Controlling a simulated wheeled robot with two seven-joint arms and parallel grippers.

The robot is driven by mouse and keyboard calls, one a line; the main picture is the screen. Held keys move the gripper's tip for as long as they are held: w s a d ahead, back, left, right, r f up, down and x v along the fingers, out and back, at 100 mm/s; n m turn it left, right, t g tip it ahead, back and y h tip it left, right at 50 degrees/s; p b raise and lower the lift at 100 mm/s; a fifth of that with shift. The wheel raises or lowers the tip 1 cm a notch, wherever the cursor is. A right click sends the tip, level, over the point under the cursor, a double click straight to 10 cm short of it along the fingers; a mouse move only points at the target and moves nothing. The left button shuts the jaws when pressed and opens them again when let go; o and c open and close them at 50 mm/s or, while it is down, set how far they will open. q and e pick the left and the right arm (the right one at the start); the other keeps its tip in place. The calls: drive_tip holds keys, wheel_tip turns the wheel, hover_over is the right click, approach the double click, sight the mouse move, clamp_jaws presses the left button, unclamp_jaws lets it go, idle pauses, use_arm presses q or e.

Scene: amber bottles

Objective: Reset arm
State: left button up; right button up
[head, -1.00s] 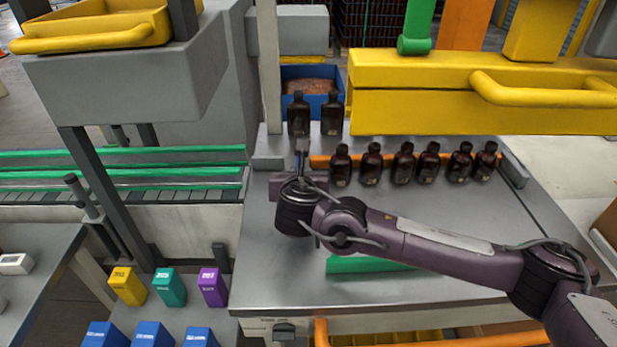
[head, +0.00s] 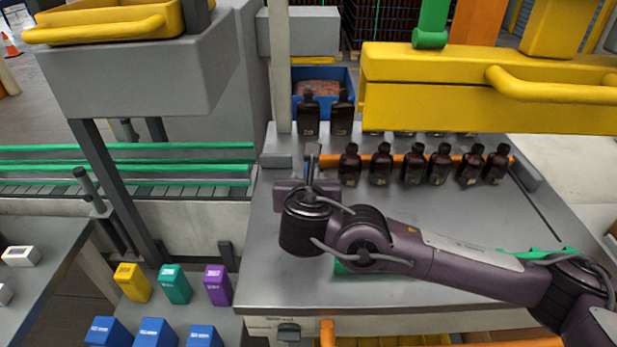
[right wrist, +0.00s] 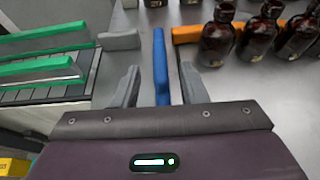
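My right arm reaches in from the right in the head view, low over the grey table (head: 430,215). My right gripper (head: 312,165) is at the table's left side, left of a front row of dark amber bottles (head: 413,165). In the right wrist view, my right gripper (right wrist: 160,85) has its two fingers apart with no bottle between them. A blue bar (right wrist: 160,50) shows between the fingers; I cannot tell whether it touches them. Amber bottles (right wrist: 258,32) stand to the right. Two more bottles (head: 325,117) stand behind the gripper. My left gripper is not in view.
A yellow beam with a handle (head: 480,90) hangs over the back of the table. An orange rail (head: 400,158) runs behind the front bottles. A green-railed conveyor (head: 130,165) lies left. Coloured boxes (head: 174,284) sit front left. The table's middle right is clear.

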drive_tip(key=shift+v, duration=0.9)
drive_tip(key=shift+r, duration=0.1)
